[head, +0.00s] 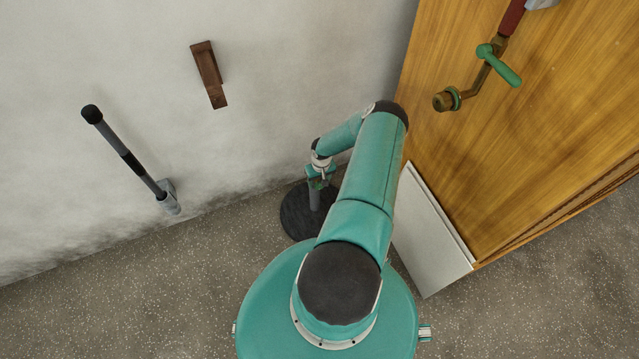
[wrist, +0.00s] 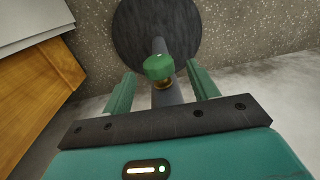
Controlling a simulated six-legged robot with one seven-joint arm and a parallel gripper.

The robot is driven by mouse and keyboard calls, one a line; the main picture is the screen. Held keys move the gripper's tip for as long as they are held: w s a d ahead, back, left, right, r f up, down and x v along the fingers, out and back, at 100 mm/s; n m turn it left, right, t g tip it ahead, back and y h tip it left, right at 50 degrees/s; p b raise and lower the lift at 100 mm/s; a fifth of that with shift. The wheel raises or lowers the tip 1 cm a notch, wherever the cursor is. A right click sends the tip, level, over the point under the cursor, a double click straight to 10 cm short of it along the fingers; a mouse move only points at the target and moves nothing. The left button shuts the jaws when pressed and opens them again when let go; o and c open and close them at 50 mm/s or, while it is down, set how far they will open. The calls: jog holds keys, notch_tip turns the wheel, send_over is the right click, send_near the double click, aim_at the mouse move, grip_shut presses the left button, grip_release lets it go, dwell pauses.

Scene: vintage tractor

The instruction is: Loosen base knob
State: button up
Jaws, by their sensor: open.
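The base knob (wrist: 158,67) is a small green cap with a brass-coloured collar, on a grey post (wrist: 165,97) that rises from a round black base (wrist: 133,25). My gripper (wrist: 161,73) is open, with one finger on each side of the knob and a visible gap on both sides. I cannot tell whether the fingers are level with it in depth. In the head view my gripper (head: 320,174) is small and points down over the post (head: 315,196). The black base (head: 293,216) stands on the floor there; the knob is hard to make out.
A wooden cabinet (head: 520,130) with a green-handled crank (head: 498,68) stands at the right. A pale panel (head: 428,235) leans by its foot. A white wall behind carries a brown bracket (head: 208,74) and a black-gripped lever (head: 128,157). Speckled floor (head: 130,290) is clear at the left.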

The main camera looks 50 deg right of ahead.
jog(key=shift+f, duration=1.15)
jog(key=c, duration=1)
